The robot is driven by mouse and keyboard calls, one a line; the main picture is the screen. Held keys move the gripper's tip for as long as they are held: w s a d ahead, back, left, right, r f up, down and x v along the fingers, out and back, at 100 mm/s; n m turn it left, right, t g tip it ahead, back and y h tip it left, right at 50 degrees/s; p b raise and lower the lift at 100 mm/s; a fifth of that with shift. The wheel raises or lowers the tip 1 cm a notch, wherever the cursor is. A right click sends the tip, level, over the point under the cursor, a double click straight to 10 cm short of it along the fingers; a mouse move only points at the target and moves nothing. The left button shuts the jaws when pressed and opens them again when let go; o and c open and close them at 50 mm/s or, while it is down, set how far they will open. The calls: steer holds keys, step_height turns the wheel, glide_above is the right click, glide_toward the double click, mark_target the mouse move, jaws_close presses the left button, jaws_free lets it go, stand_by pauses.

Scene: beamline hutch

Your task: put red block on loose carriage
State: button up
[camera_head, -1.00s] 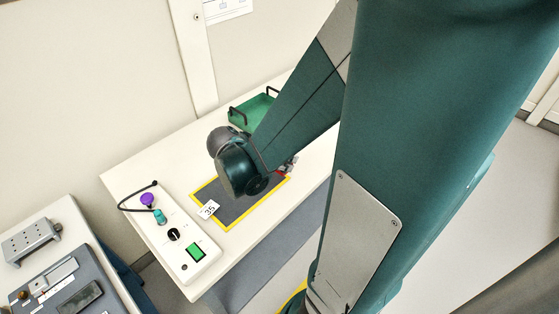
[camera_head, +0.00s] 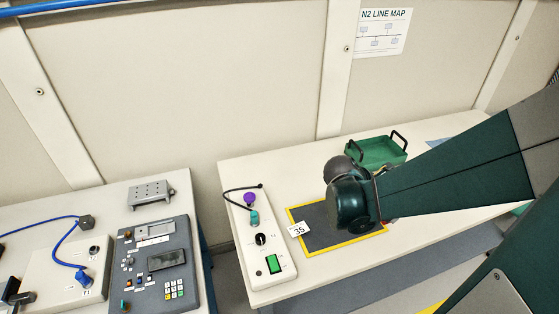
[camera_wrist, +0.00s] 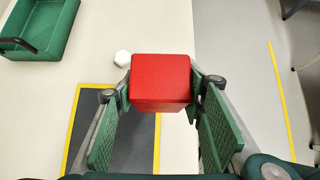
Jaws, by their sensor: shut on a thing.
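The red block (camera_wrist: 161,80) is between the green pads of my gripper (camera_wrist: 163,92) in the wrist view. The pads are shut on its sides. It shows above the light table top, past the end of a dark mat with a yellow border (camera_wrist: 132,150). In the head view my wrist is over the right part of this mat (camera_head: 318,236) and hides most of the gripper and the block. I cannot pick out for sure which thing is the loose carriage. A grey block with holes (camera_head: 150,193) stands on the left bench.
A green tray with dark handles (camera_head: 378,152) is at the back of the table and in the wrist view (camera_wrist: 42,25). A small white piece (camera_wrist: 122,58) lies near the block. A switch box (camera_head: 262,245) and a keypad panel (camera_head: 155,265) are further left, with a gap between the benches.

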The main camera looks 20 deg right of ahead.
steer(key=shift+w, duration=0.15)
steer(key=w+a+r+n+t+p, duration=0.1)
steer(key=w+a+r+n+t, duration=0.15)
steer(key=w+a, duration=1.25)
steer(key=w+a+r+n+t+p, duration=0.1)
steer(key=w+a+r+n+p, duration=0.15)
steer(key=w+a, duration=1.2)
steer(key=w+a+n+t+y, duration=0.1)
steer(key=w+a, duration=0.5)
steer(key=a, duration=0.4)
steer(key=w+a+n+y, duration=0.1)
steer(key=w+a, duration=0.4)
steer(key=a, duration=0.5)
steer(key=w+a+n+t+p, duration=0.1)
steer(key=a+p, duration=0.1)
steer(key=a, duration=2.4)
steer(key=shift+r+n+t+y, duration=0.2)
steer(key=shift+n+t+y, duration=0.1)
steer(key=shift+n+t, duration=0.1)
steer(key=shift+w+f, duration=0.1)
steer(key=shift+f+b, duration=0.3)
steer(key=shift+f, duration=2.75)
